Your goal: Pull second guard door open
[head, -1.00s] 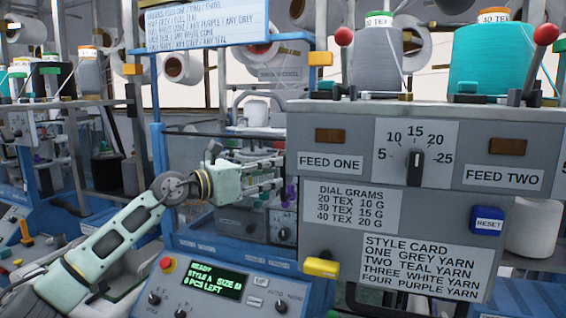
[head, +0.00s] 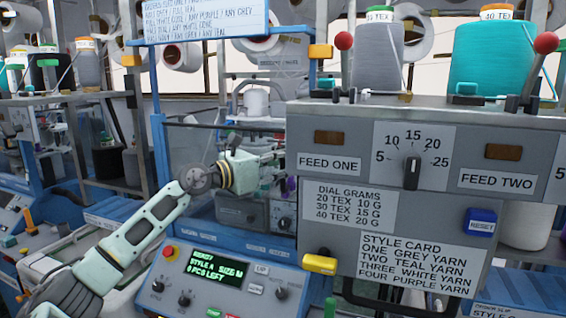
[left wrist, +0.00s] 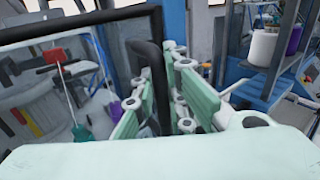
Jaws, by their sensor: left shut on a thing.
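The guard door is a clear pane (head: 190,150) with a dark top edge, set in a blue machine frame left of the grey feed panel. In the left wrist view its dark-edged pane (left wrist: 75,50) fills the left side. A black upright bar handle (left wrist: 148,75) stands between the fingers of my left gripper (left wrist: 160,110), which is shut on it. In the head view my left gripper (head: 272,162) reaches in from the left at the door, its fingertips small and hard to make out beside the feed panel. I cannot tell how far the door stands open. My right gripper is not in view.
The grey feed panel (head: 345,245) with dial and yellow knob (head: 320,264) stands close on the right. A blue control console (head: 220,275) sits below my left arm. Yarn cones (head: 490,60) stand on top. Another machine (head: 25,200) is at the left.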

